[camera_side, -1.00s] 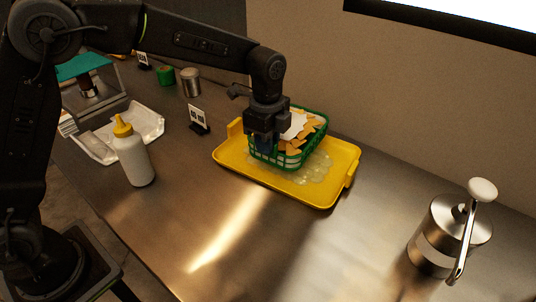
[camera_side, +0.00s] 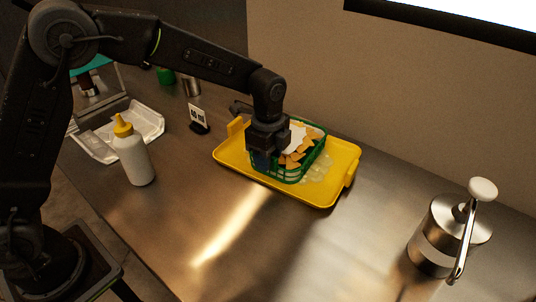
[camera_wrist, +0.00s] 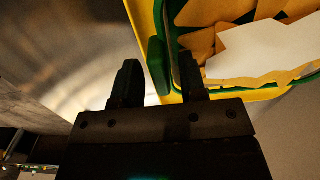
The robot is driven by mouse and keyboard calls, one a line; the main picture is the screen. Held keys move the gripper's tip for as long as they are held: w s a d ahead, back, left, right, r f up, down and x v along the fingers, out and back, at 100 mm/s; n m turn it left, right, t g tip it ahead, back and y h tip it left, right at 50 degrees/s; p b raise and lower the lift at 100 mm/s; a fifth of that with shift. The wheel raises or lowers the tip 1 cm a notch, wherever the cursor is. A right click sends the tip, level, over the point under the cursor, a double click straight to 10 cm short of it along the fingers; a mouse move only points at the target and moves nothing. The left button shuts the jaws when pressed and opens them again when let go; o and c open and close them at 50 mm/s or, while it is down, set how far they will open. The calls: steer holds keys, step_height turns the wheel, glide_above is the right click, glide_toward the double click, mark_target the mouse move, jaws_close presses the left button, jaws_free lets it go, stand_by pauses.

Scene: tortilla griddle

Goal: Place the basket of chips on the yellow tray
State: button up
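The green basket (camera_side: 296,178) holds brown chips and white paper. It sits upright on the yellow tray (camera_side: 325,200), left of the tray's middle, and appears to rest on it. My gripper (camera_side: 262,158) is at the basket's left end, pointing down. In the wrist view the two dark fingers of my gripper (camera_wrist: 158,85) stand apart, with the basket's green edge (camera_wrist: 157,66) between them and a visible gap beside the left finger. The right finger is at the basket's inner side. Contact with the rim is hard to tell.
A white bottle with a yellow cap (camera_side: 133,155) stands left of the tray. A small sign (camera_side: 198,119) stands behind it. A white paper tray (camera_side: 140,122) is farther left. A metal press (camera_side: 445,235) stands at the right. The front counter is clear.

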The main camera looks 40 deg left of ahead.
step_height(320, 180, up, 12)
steer(key=s+a+r+n+t, duration=0.2)
steer(key=s+a+r+n, duration=0.2)
steer(key=s+r, duration=0.15)
steer(key=s+a+f+n+t, duration=0.1)
steer(key=s+a+n, duration=0.2)
steer(key=s+n, duration=0.3)
steer(key=s+a+f+n+t, duration=0.2)
steer(key=s+a+n, duration=0.2)
steer(key=s, duration=0.9)
steer(key=n, duration=0.2)
steer(key=shift+s+a+f+n+t, duration=0.2)
steer(key=shift+s+n+t, duration=0.1)
steer(key=shift+n, duration=0.1)
